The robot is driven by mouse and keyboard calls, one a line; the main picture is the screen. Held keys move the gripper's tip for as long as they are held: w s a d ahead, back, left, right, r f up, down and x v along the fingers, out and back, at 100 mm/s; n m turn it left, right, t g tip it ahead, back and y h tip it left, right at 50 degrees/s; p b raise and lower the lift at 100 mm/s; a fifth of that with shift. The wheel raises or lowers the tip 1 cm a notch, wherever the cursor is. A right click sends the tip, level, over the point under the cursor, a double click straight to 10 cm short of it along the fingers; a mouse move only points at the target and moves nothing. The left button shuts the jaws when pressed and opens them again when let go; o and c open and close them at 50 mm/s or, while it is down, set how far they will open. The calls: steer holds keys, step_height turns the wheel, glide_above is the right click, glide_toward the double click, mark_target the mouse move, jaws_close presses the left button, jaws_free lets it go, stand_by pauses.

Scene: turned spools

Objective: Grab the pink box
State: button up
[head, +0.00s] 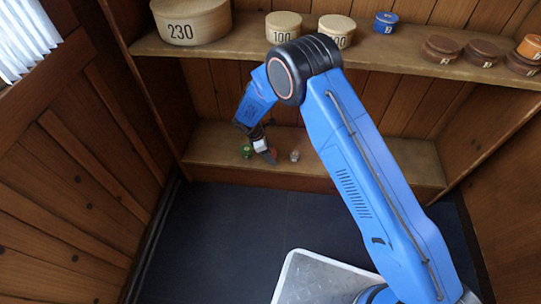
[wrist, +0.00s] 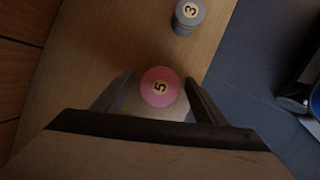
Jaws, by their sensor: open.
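The pink box (wrist: 160,87) is round and bears a 5 on its top. In the wrist view it stands on the wooden shelf between the fingers of my gripper (wrist: 159,79). The fingers are open, one on each side of it; I cannot tell whether either touches it. In the head view my gripper (head: 265,150) is low at the lower shelf, and the pink box (head: 273,155) shows only as a small reddish patch beside it, partly hidden.
A grey box (wrist: 188,15) marked 3 stands near the pink one. A green box (head: 247,151) is left of my gripper on the lower shelf (head: 215,150). The upper shelf (head: 240,42) holds several larger round boxes. Wooden walls close both sides.

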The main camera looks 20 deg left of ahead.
steer(key=c, duration=1.1)
steer(key=shift+c, duration=0.2)
steer(key=shift+r, duration=0.1)
